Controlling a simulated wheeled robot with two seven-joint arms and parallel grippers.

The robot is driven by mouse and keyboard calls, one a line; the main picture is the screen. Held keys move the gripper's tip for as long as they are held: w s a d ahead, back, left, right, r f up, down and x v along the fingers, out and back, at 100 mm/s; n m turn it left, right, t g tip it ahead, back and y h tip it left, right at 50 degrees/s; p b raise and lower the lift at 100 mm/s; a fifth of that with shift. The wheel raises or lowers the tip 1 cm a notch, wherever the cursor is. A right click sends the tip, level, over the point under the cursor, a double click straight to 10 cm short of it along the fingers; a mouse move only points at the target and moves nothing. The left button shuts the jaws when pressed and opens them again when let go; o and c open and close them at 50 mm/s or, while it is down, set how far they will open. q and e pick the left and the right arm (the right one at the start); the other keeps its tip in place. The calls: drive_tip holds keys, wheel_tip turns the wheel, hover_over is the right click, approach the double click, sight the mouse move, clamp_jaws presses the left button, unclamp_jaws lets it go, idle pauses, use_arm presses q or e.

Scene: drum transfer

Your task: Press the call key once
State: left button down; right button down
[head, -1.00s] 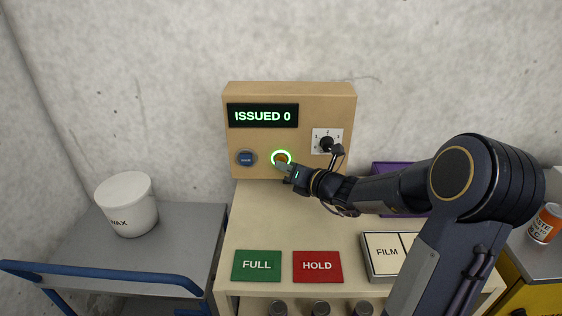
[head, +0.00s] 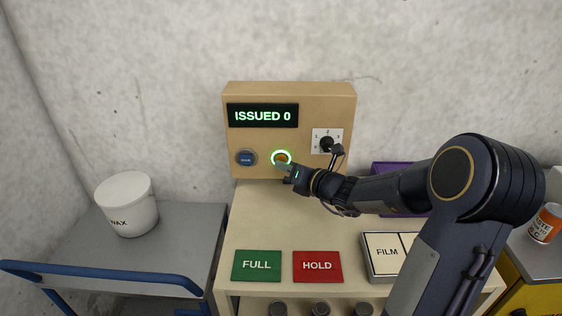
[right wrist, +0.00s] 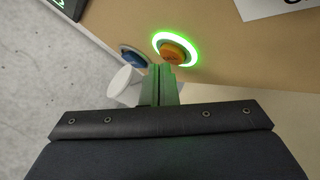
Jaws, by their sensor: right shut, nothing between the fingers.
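The tan control box (head: 315,95) stands against the wall with a display (head: 262,116) reading "ISSUED 0". On its face are a blue key (head: 246,158) and an orange key (head: 281,157) inside a lit green ring. The orange key also shows in the right wrist view (right wrist: 176,53), and the blue one beside it (right wrist: 134,58). I cannot read which is the call key. My right gripper (head: 281,165) is shut and empty, its tips just in front of the orange key's lower edge. I cannot tell whether they touch it. My left gripper is not in view.
A dial (head: 327,144) sits on the box right of the keys. Green FULL (head: 257,265) and red HOLD (head: 318,266) plates lie on the bench, with a FILM box (head: 385,252) beside them. A white WAX tub (head: 128,205) stands on the left cart (head: 185,235).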

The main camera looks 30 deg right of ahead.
drive_tip(key=shift+w, duration=0.15)
idle(0.4)
drive_tip(key=shift+w+d, duration=0.2)
drive_tip(key=shift+w, duration=0.05)
idle(0.4)
drive_tip(key=shift+s+a, duration=0.2)
drive_tip(key=shift+s, duration=0.25)
drive_tip(key=shift+s+a+b, duration=0.3)
drive_tip(key=shift+s+a, duration=0.25)
drive_tip(key=shift+s, duration=0.3)
drive_tip(key=shift+s+a+b, duration=0.3)
drive_tip(key=shift+s+a, duration=0.2)
drive_tip(key=shift+s, duration=0.3)
drive_tip(key=shift+s+a+b, duration=0.3)
drive_tip(key=shift+s+a, duration=0.25)
drive_tip(key=shift+s, duration=0.3)
